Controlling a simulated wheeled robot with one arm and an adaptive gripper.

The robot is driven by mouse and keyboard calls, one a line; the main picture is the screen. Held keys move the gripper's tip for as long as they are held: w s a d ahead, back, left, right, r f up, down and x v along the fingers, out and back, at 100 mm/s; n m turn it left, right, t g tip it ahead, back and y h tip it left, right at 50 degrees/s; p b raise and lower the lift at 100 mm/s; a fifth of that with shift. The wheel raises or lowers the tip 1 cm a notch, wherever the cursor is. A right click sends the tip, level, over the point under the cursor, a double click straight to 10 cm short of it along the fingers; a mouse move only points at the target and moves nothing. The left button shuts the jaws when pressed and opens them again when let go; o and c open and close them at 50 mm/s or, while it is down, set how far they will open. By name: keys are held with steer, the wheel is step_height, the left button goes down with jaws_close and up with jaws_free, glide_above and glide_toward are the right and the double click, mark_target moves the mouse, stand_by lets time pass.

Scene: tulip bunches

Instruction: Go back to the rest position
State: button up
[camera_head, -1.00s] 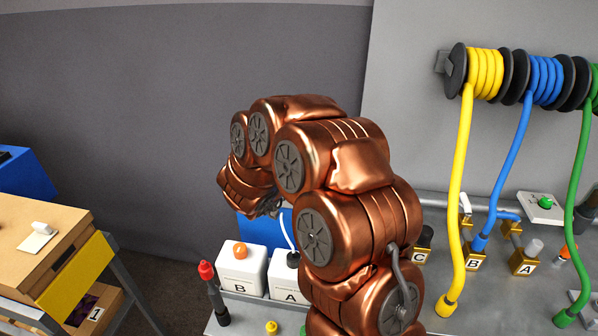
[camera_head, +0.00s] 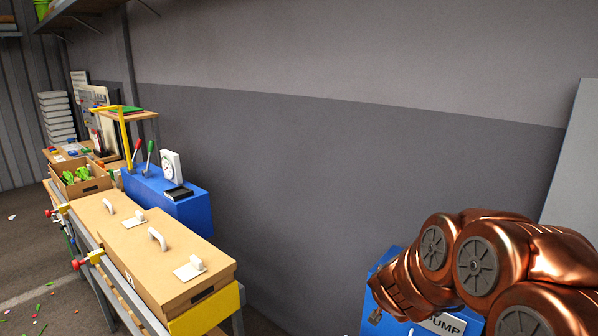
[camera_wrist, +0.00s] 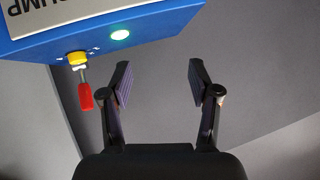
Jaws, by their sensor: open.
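My gripper (camera_wrist: 158,82) is open and empty in the wrist view, its two fingers apart with only grey surface between them. My copper arm shows at the lower right of the head view, and the gripper itself is hidden there. In the wrist view, a blue pump box (camera_wrist: 130,30) is at the upper left, close to the left finger. It has a yellow fitting with a red handle (camera_wrist: 85,97) and a lit pale green lamp (camera_wrist: 120,35). No tulip bunch can be made out clearly.
Brown lidded boxes (camera_head: 165,255) with white handles stand on a bench at the left. Behind them are a blue unit with levers (camera_head: 165,197) and a box of green items (camera_head: 80,180). The blue pump box (camera_head: 378,310) is partly behind my arm. Floor at lower left holds scattered bits.

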steer(key=s+a+r+n+g+y, duration=0.1)
steer(key=s+a+n+y, duration=0.15)
steer(key=a, duration=0.25)
steer(key=s+a+r+n+y, duration=0.1)
steer(key=s+a+y, duration=0.2)
steer(key=a, duration=0.2)
steer(key=s+a+n+g+y, duration=0.25)
steer(key=s+a, duration=0.25)
steer(key=s, duration=0.6)
steer(key=s+d+n+g+h, duration=0.1)
steer(key=s+d+g, duration=0.3)
steer(key=s, duration=0.9)
steer(key=s+d+g+h, duration=0.2)
steer(key=s+d+g, duration=0.2)
steer(key=s, duration=1)
steer(key=shift+s+n+g+h, duration=0.15)
steer(key=shift+n+g+h, duration=0.15)
steer(key=shift+n+g, duration=0.1)
steer(key=shift+f, duration=0.1)
